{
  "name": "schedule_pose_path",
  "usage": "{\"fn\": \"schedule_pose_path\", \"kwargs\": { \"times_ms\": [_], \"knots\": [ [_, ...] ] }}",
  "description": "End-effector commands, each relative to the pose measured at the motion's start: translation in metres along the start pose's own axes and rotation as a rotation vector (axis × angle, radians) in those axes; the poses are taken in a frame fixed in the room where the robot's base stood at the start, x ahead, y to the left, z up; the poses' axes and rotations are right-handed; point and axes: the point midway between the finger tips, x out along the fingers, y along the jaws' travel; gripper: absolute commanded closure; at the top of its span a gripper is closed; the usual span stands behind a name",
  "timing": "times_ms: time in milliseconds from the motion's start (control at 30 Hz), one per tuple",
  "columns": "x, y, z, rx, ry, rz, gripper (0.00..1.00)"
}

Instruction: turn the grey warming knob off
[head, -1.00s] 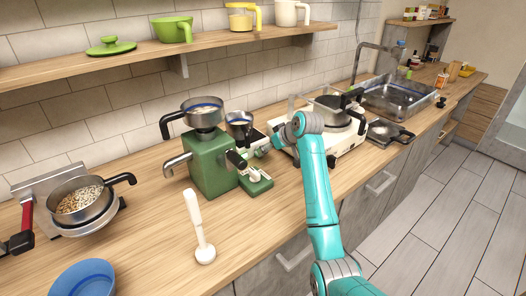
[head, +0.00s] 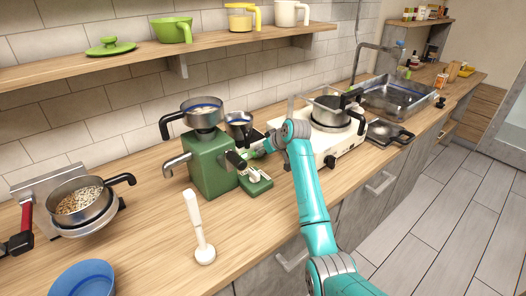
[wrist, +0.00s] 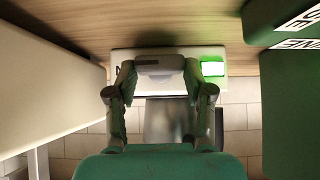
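In the wrist view, a grey bar-shaped knob (wrist: 160,63) sits on a pale panel (wrist: 150,90) with a lit green square (wrist: 212,69) beside it. My gripper (wrist: 158,75) faces the knob with its fingers apart, one at each end of it. I cannot tell whether the fingertips touch the knob. In the head view my gripper (head: 258,149) reaches in between the green machine (head: 208,165) and the white stove (head: 318,152). There the knob is hidden behind the machine and my arm.
A pot (head: 330,110) stands on the white stove, right of my wrist. A steel pan (head: 203,110) sits on top of the green machine and a small dark cup (head: 239,128) is beside it. A white-handled tool (head: 200,235) stands on the open counter in front.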

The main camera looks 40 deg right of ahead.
Motion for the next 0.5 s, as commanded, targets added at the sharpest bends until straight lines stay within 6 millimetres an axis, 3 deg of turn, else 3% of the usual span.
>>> {"fn": "schedule_pose_path", "kwargs": {
  "times_ms": [500],
  "knots": [
    [0.0007, -0.0043, 0.0003, -0.09, 0.0, 0.087, 0.83]
  ]
}}
